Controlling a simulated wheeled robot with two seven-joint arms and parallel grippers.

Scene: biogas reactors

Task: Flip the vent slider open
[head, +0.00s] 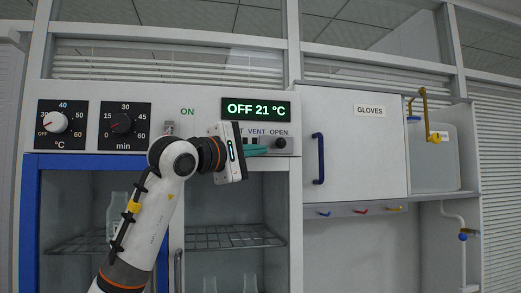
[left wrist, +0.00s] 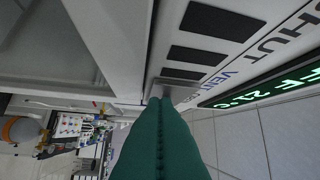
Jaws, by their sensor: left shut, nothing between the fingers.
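The vent panel sits under the green display in the head view, with the words VENT and OPEN readable. The gripper body covers the panel's left part in the head view. My right gripper is out of view.
The display (head: 256,109) reads OFF 21 °C. Two dials, temperature (head: 55,122) and minutes (head: 122,123), are at left. Below is a glass-fronted cabinet with a wire rack (head: 235,236). A GLOVES cupboard (head: 350,150) with a blue handle (head: 318,158) is at right.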

